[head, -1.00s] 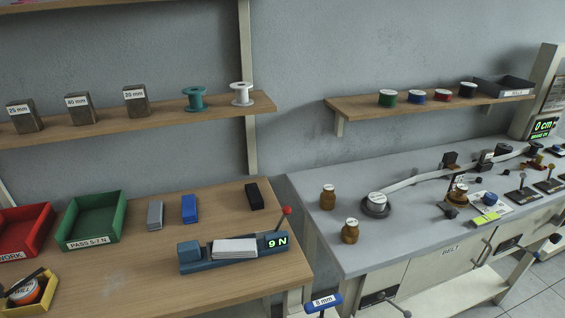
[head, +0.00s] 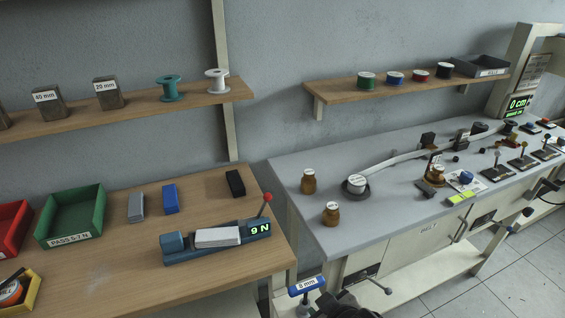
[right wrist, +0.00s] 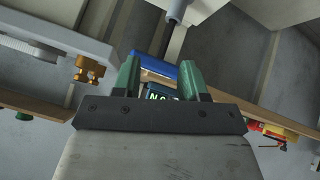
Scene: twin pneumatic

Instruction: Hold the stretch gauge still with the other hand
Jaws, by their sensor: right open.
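The stretch gauge (head: 190,257) is a blue-grey bench device on the wooden bench, with a pale block on it, a green "9 N" display (head: 260,230) and a red-knobbed lever (head: 266,198). In the right wrist view my right gripper (right wrist: 160,76) is open, its green fingers apart. Between them I see the upside-down display (right wrist: 160,96) and a blue piece, perhaps the "8 mm" handle. I cannot tell the distance; no contact shows. A dark shape at the bottom of the head view (head: 345,304) seems part of my right arm. My left gripper is not in view.
A green tray (head: 72,240) and grey, blue and black blocks lie on the bench. A grey bench (head: 300,220) with jars and a belt rig is at right. Shelves hang above.

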